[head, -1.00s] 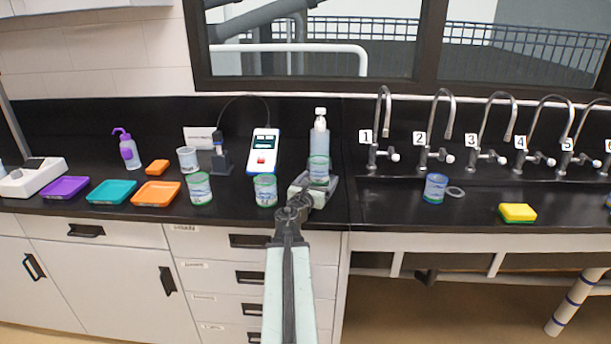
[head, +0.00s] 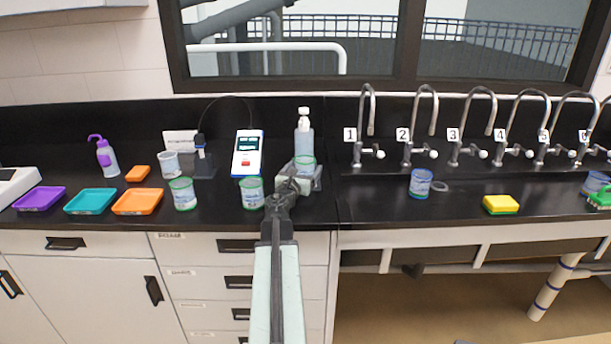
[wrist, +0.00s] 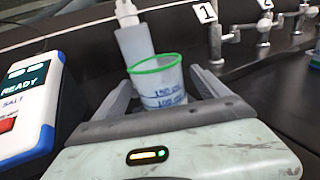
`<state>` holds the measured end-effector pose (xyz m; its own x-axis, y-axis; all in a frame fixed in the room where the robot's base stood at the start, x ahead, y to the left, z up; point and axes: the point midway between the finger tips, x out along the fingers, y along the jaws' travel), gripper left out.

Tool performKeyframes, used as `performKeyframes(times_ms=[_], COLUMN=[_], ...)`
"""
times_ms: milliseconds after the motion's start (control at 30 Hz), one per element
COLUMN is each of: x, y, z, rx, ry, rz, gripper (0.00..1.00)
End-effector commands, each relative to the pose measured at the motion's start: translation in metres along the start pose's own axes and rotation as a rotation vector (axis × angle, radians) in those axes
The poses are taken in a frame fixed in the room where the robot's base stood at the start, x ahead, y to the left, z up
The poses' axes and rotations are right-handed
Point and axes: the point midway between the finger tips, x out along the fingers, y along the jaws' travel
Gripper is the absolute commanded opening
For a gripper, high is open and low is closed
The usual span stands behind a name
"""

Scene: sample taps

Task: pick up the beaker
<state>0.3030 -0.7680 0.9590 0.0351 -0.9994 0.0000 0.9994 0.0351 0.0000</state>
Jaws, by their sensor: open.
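A clear beaker with a green rim (head: 304,162) stands upright on the black counter in front of a pump bottle. It also shows in the wrist view (wrist: 158,84), with blue volume marks, between the two grey fingers. My gripper (wrist: 163,92) is open, one finger on each side of the beaker; I cannot tell whether either touches it. In the head view my gripper (head: 303,179) reaches to the beaker and hides its lower part. Two other green-rimmed beakers (head: 251,192) (head: 183,194) stand to the left.
A meter reading READY (wrist: 25,95) stands left of my gripper. The pump bottle (head: 304,132) is close behind the beaker. Numbered taps (head: 367,150), a blue-rimmed beaker (head: 420,184) and a yellow sponge (head: 501,204) are to the right. Coloured trays (head: 90,201) lie at the left.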

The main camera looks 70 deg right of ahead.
Motion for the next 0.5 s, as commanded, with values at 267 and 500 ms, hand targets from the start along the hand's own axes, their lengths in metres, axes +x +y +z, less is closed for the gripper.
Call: performKeyframes(times_ms=[267, 500], x=[0.0163, 0.0163], y=[0.0001, -0.0003], z=[-0.0003, -0.0003], rx=[0.000, 0.000], ry=[0.000, 0.000], rz=[0.000, -0.001], gripper=[0.84, 0.26])
